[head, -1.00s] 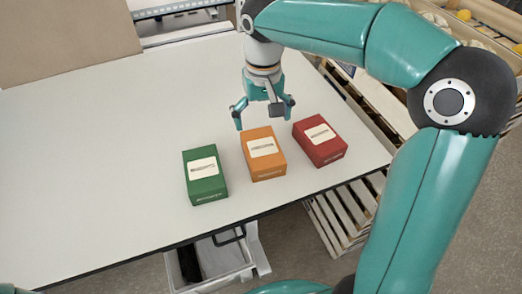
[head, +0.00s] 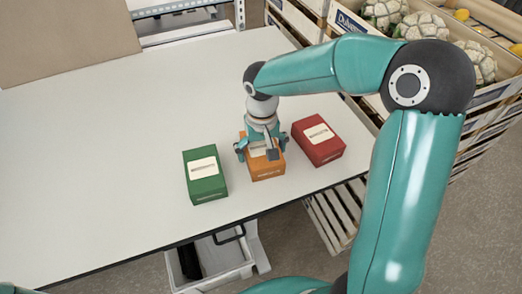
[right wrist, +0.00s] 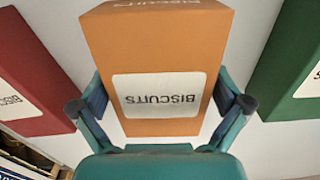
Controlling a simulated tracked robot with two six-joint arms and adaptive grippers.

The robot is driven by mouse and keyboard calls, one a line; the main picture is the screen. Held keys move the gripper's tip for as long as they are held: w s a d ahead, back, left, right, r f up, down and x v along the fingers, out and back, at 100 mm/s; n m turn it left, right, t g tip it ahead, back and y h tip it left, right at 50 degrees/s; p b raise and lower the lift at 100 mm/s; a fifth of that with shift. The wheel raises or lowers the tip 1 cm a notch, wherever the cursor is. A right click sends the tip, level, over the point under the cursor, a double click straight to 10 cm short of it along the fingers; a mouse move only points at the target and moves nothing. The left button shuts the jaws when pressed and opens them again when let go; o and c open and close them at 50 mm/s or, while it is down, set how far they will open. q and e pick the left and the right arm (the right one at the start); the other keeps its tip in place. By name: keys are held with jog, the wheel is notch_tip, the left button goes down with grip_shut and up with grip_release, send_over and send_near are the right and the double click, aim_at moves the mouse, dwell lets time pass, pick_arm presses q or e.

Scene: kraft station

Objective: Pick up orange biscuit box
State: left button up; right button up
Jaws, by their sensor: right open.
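The orange biscuit box (head: 266,170) stands on the white table between a green box and a red box. In the right wrist view the orange box (right wrist: 155,55) fills the middle, with its white "BISCUITS" label towards the camera. My right gripper (head: 262,148) is over the box's far part in the head view and hides some of its top. In the right wrist view its open fingers (right wrist: 160,105) lie on either side of the box. I cannot tell whether they touch it. My left gripper does not show.
The green box (head: 205,176) is left of the orange box and the red box (head: 319,140) is right of it, each with a small gap. The white table (head: 100,140) is clear to the left. Crates of cauliflower (head: 385,12) stand beyond the table at the right.

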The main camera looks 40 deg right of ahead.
jog(key=shift+c, duration=0.3)
jog(key=c, duration=1)
jog(key=shift+r, duration=0.2)
